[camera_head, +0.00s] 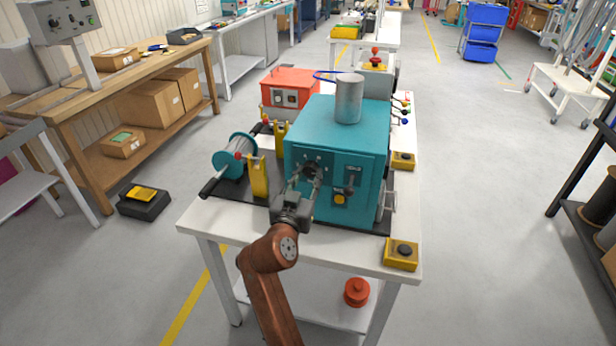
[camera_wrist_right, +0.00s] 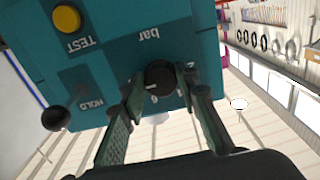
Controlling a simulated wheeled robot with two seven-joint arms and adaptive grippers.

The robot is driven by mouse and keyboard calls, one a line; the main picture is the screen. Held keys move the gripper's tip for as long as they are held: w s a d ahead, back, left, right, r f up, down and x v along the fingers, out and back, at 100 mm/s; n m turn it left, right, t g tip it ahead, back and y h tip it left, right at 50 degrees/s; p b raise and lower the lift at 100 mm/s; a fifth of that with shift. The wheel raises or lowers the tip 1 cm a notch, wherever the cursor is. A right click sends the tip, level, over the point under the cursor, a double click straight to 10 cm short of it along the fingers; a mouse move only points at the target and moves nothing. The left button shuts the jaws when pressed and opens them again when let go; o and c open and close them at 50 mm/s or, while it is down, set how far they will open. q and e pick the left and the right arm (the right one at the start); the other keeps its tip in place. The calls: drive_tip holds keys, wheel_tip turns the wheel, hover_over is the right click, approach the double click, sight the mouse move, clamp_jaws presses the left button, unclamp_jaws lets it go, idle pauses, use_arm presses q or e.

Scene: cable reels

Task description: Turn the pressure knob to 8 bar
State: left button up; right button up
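The teal machine (camera_head: 335,135) stands on the white table, its control panel towards me. In the right wrist view the panel is upside down. The dark round pressure knob (camera_wrist_right: 160,77) sits beside the "bar" label (camera_wrist_right: 149,33). A small light mark shows on the knob; I cannot read its setting, and the fingers hide part of the scale. My right gripper (camera_wrist_right: 162,80) is open, with one finger on each side of the knob; contact is unclear. In the head view the right gripper (camera_head: 305,177) is at the panel's left part and covers the knob. My left gripper is not in view.
On the panel are a yellow TEST button (camera_wrist_right: 67,19) and a black-tipped HOLD lever (camera_wrist_right: 56,117). A reel with a crank (camera_head: 232,160) and yellow brackets (camera_head: 258,177) stand left of the machine. A yellow button box (camera_head: 401,254) sits at the table's front right corner.

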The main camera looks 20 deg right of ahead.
drive_tip(key=o, duration=0.5)
drive_tip(key=shift+f, duration=0.1)
drive_tip(key=shift+r, duration=0.25)
wheel_tip(320, 180, up, 10)
drive_tip(key=shift+f, duration=0.25)
drive_tip(key=shift+w+a, duration=0.1)
